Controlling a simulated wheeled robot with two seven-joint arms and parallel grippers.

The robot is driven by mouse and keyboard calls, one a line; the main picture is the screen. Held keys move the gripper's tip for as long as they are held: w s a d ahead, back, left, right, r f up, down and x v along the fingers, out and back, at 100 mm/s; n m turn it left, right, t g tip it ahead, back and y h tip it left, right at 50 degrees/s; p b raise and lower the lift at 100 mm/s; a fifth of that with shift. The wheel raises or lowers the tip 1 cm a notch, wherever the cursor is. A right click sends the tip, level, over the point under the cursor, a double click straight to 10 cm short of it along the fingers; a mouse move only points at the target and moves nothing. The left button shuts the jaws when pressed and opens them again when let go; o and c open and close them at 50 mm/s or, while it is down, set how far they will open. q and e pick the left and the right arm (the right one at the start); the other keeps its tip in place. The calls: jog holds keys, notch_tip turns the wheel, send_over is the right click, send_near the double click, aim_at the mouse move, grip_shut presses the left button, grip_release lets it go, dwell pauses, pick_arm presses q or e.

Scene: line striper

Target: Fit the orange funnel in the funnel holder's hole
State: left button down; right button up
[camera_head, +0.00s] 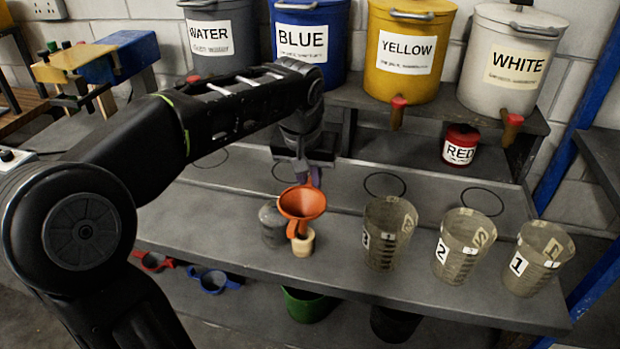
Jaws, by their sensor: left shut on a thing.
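The orange funnel (303,203) is in the middle of the head view, bowl up, just above the front part of the grey bench. My left gripper (312,177) is behind it, shut on its back edge. A small pale wooden piece (304,243), which looks like the funnel holder, stands on the bench directly below the funnel. The funnel's spout overlaps the top of this piece in the picture. I cannot tell whether the spout is in a hole or only in front of or above it. The hole itself is hidden. My right gripper is not in view.
A grey cylinder (272,224) stands close to the left of the wooden piece. Clear measuring cups labelled 3 (388,240), 2 (463,250) and 1 (535,262) stand to the right. Labelled buckets, including the yellow one (407,50), line the shelf behind.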

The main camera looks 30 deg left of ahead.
pick_arm(q)
jog(key=shift+f+b, duration=1.4)
jog(key=shift+f, duration=0.45)
dwell(1.3)
jog(key=shift+f+b, duration=0.6)
jog(key=shift+f, duration=0.15)
jog(key=c, duration=1.3)
grip_release()
jog(key=shift+r, duration=0.15)
jog(key=shift+p+v, duration=2.6)
jog(key=shift+v, duration=1.35)
